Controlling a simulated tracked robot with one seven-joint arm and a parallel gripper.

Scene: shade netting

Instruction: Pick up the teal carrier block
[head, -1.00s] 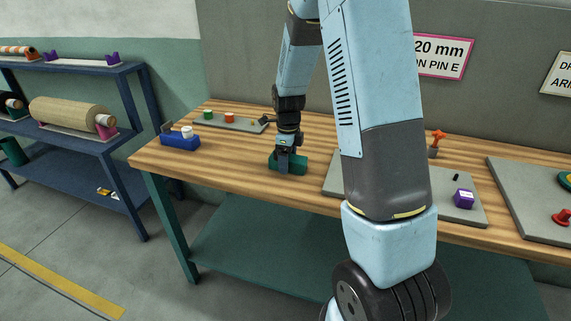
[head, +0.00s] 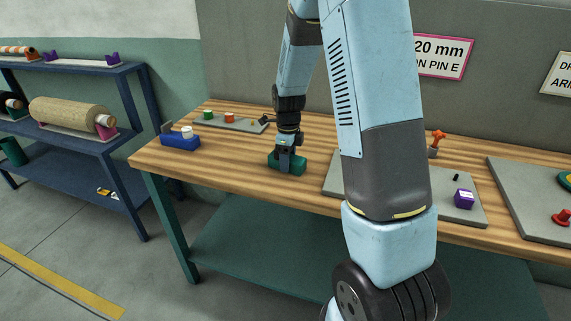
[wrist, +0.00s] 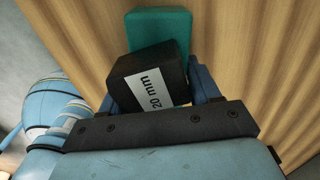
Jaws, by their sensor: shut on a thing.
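The teal carrier block (head: 294,167) is at the wooden table, below my gripper (head: 286,158) in the head view. In the wrist view, the teal block (wrist: 160,29) shows beyond a black block labelled "20 mm" (wrist: 150,77), which sits between the fingers of my gripper (wrist: 155,85). My gripper is shut on the carrier block; the black part seems to belong to it or stand on it, and I cannot tell which. The fingertips are partly hidden by the black part. I cannot tell whether the block touches the tabletop.
A blue block with a white cylinder (head: 181,141) is at the table's left end. A grey plate with green and red pieces (head: 228,122) lies behind. A grey board with a purple block (head: 464,199) is to the right. Bare wood (head: 232,164) lies left of the gripper.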

